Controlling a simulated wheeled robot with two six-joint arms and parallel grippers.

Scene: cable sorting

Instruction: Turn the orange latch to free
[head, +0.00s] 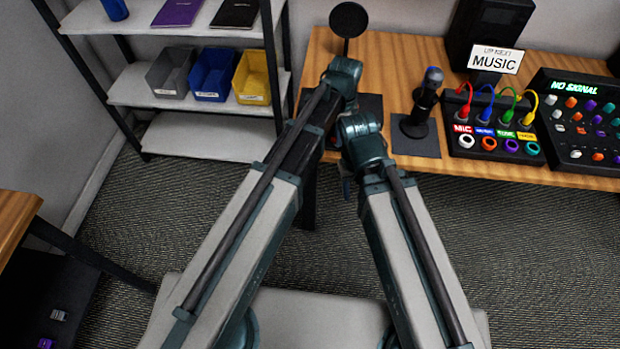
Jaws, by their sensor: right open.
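I cannot make out an orange latch in the head view; my arms hide part of the desk's left end. My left gripper (338,92) is at the far end of my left arm, over the desk's left part, and its fingers are not clear. My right gripper (347,187) is lower, at the desk's front edge, mostly hidden under its own wrist. It is open, and I see nothing held in it.
The wooden desk (390,60) carries a microphone (426,92), a panel with coloured cables (490,147), a mixer (590,120) with coloured knobs and a MUSIC sign (495,59). A shelf (200,135) with grey, blue and yellow bins stands left. Carpet is clear in front.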

